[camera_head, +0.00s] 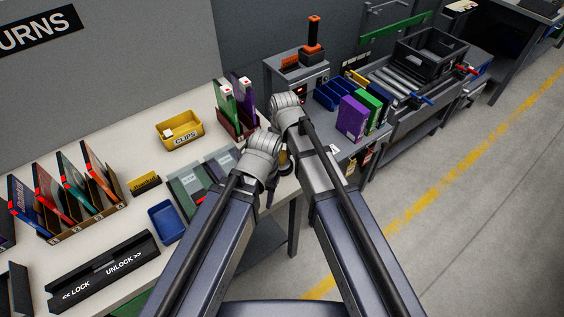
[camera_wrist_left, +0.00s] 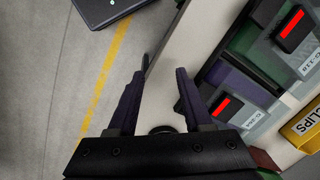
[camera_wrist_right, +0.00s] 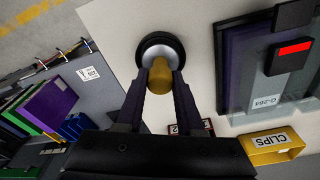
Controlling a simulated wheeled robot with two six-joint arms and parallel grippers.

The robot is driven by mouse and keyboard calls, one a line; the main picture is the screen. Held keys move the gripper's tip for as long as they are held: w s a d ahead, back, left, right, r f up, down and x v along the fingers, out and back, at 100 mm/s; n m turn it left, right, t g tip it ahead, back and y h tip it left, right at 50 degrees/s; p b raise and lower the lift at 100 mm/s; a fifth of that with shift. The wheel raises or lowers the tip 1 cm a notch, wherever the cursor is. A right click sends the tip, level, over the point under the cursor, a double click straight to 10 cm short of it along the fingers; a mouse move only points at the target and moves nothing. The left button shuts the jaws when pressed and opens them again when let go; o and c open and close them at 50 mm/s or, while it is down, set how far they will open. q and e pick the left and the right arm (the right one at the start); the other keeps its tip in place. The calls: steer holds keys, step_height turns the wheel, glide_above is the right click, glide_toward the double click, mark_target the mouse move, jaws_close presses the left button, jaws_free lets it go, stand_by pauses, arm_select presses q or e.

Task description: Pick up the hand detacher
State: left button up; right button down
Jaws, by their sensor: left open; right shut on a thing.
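A tool that looks like the hand detacher has a yellow handle (camera_wrist_right: 159,98) and a round black and silver end. In the right wrist view my right gripper (camera_wrist_right: 166,80) is shut on the yellow handle, with the round end beyond the fingertips over the white counter. I cannot tell whether that end touches the counter. In the head view the tool is mostly hidden by my wrists. My left gripper (camera_wrist_left: 161,74) is open and empty over the counter's edge, beside the tagged grey cases (camera_wrist_left: 232,98).
The white counter (camera_head: 112,130) holds a yellow CLIPS bin (camera_head: 179,130), a blue tray (camera_head: 166,221) and a black LOCK/UNLOCK bar (camera_head: 104,273). Coloured boxes (camera_head: 353,117) stand on a grey bench at right. An orange-handled device (camera_head: 313,35) stands behind.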

mark_target(283, 152)
arm_select(q)
steer(key=shift+r, duration=0.15)
arm_select(e)
steer(key=shift+r, duration=0.15)
step_height(283, 152, up, 10)
steer(key=p, duration=1)
step_height(283, 152, down, 4)
steer(key=b, duration=0.4)
arm_select(q)
step_height(283, 152, up, 6)
arm_select(e)
steer(key=shift+d+r, duration=0.1)
